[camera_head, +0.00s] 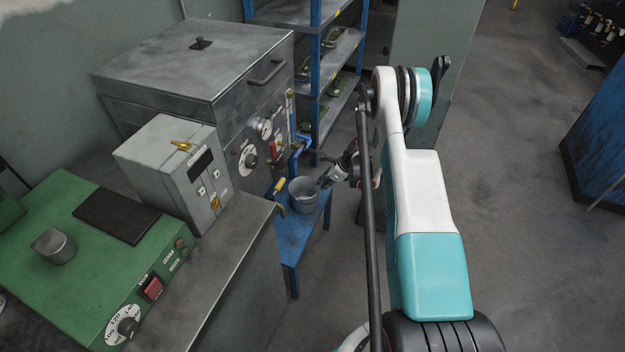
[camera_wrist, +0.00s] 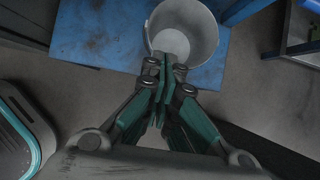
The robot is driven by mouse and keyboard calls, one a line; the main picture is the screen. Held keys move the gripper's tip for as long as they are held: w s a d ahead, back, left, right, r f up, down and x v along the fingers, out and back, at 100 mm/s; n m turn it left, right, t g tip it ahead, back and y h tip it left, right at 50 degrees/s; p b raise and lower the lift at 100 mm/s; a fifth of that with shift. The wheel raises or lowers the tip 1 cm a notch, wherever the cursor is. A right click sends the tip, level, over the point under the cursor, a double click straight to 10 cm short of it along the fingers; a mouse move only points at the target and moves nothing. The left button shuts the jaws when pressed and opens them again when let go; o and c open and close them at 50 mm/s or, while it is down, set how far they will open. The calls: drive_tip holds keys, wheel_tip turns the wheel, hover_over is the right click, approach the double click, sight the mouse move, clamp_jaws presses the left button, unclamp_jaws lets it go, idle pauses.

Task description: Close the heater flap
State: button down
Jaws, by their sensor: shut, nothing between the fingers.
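No part stands out clearly as the heater flap. A large steel cabinet (camera_head: 190,65) with a flat lid, a front handle (camera_head: 266,72), a gauge and knobs stands at the left back. In front of it is a smaller grey box (camera_head: 165,155) with a yellow handle on top and switches on its front. My gripper (camera_head: 327,181) is beside a grey bucket (camera_head: 303,195), to the right of the cabinet's front. In the wrist view my gripper (camera_wrist: 165,72) is shut and empty, its tips in front of the bucket's near rim (camera_wrist: 150,42).
The bucket stands on a blue stand (camera_head: 287,238); its top also shows in the wrist view (camera_wrist: 92,35). A green machine (camera_head: 75,215) with a dark plate and dial is at the lower left. Blue shelving (camera_head: 316,75) stands behind.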

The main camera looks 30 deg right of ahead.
sight(281, 168)
wheel_tip(281, 168, up, 8)
drive_tip(key=w+a+r+t+p, duration=0.1)
drive_tip(key=p, duration=0.1)
drive_tip(key=w+a+f+y+b, duration=0.1)
drive_tip(key=w+a+f+b, duration=0.4)
drive_tip(key=w+f, duration=0.3)
drive_tip(key=shift+w+a+f+b, duration=0.2)
drive_tip(key=shift+a+b, duration=0.2)
drive_tip(key=shift+a, duration=0.45)
drive_tip(key=shift+r, duration=0.1)
drive_tip(key=shift+w+a+f, duration=0.35)
drive_tip(key=shift+w+f, duration=0.1)
drive_tip(key=shift+w, duration=0.1)
